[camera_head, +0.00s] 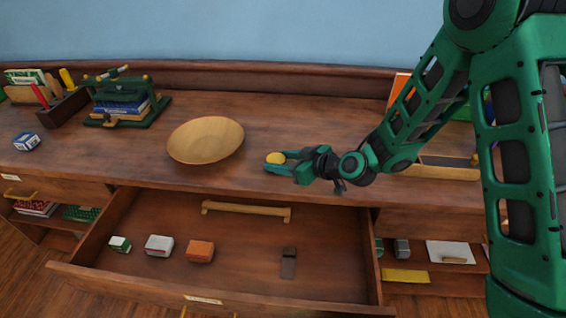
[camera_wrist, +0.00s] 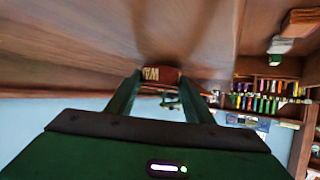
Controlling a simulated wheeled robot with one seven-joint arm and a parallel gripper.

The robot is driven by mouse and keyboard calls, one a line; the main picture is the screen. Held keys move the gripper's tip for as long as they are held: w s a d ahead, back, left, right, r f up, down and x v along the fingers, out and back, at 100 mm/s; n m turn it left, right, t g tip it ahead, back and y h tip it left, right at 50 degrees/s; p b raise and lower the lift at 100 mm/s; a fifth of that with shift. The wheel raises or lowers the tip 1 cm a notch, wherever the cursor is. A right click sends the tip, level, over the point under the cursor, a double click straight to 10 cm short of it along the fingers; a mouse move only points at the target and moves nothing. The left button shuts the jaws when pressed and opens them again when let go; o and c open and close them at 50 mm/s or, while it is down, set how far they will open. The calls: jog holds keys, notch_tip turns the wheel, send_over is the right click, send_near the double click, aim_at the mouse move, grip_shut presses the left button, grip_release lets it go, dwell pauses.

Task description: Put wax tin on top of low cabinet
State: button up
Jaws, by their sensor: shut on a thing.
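The wax tin (camera_head: 275,158) shows a yellow top in the head view, between the fingertips of my gripper (camera_head: 279,162). In the wrist view the tin (camera_wrist: 160,75) shows a dark red side with pale lettering, and the fingers (camera_wrist: 160,88) close on it from both sides. The low cabinet (camera_head: 315,115) is brown wood with a wide, flat top. The tin is over the front part of this top, right of a wooden bowl. I cannot tell whether it touches the surface.
The wooden bowl (camera_head: 206,139) stands left of my gripper. An open drawer (camera_head: 230,240) below holds several small boxes. A green press with books (camera_head: 125,103) and a blue-white box (camera_head: 27,141) stand farther left. The top behind the tin is clear.

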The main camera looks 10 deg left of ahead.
jog(key=shift+f, duration=0.3)
jog(key=o, duration=1.1)
jog(key=shift+o, duration=0.2)
jog(key=v, duration=1.2)
